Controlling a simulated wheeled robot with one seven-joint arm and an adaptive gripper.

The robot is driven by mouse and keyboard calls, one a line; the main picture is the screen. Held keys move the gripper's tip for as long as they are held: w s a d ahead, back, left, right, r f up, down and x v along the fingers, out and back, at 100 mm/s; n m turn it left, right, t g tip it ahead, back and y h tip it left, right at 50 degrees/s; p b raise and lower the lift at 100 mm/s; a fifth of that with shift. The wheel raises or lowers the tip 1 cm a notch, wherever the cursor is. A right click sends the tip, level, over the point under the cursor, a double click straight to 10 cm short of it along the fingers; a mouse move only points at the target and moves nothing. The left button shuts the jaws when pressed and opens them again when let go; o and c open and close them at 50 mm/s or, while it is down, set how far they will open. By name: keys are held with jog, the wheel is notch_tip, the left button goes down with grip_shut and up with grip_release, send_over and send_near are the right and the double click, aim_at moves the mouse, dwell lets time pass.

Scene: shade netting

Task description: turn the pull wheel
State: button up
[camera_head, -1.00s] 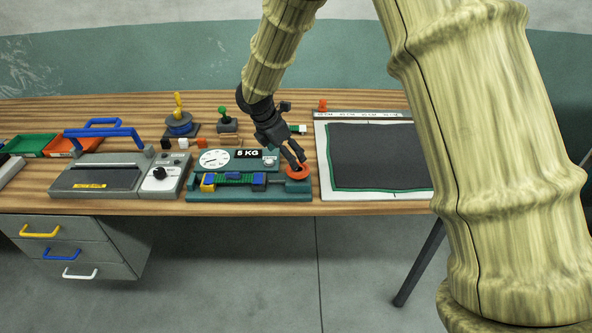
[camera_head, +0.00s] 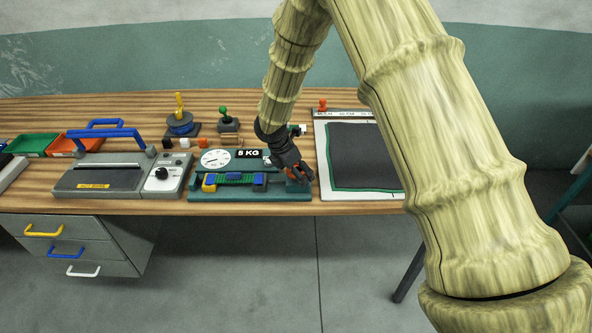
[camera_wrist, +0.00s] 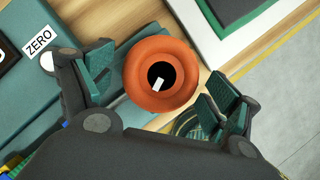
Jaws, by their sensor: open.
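The pull wheel is an orange-red ring (camera_wrist: 160,75) with a dark centre and a small white mark, at the right end of the green 5 KG tester (camera_head: 230,196). In the head view it is mostly hidden behind my gripper (camera_head: 298,175). In the wrist view my gripper (camera_wrist: 155,92) is open, with one green-padded finger to the left of the wheel and the other to its lower right. Gaps show between the pads and the wheel, so I see no grip on it.
A dial (camera_head: 215,159) and a ZERO label (camera_wrist: 38,41) are on the tester. A grey sealing machine (camera_head: 98,180) stands to the left. A white-framed dark netting sheet (camera_head: 365,155) lies to the right, beside the wheel. The table's front edge is close.

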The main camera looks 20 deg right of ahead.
jog(key=c, duration=1)
jog(key=shift+m, duration=0.3)
jog(key=m, duration=0.1)
jog(key=m+g, duration=0.1)
jog(key=m, duration=0.1)
jog(key=m+g, duration=0.1)
jog(key=shift+w+m+h+p, duration=0.25)
jog(key=shift+m+h+p, duration=0.05)
jog(key=shift+p, duration=0.1)
jog(key=m, duration=0.2)
jog(key=m+g, duration=0.1)
jog(key=m, duration=0.1)
jog(key=shift+w+m+g+y, duration=0.15)
jog(key=shift+m+g+y, duration=0.15)
jog(key=shift+m+y, duration=0.1)
jog(key=o, duration=1)
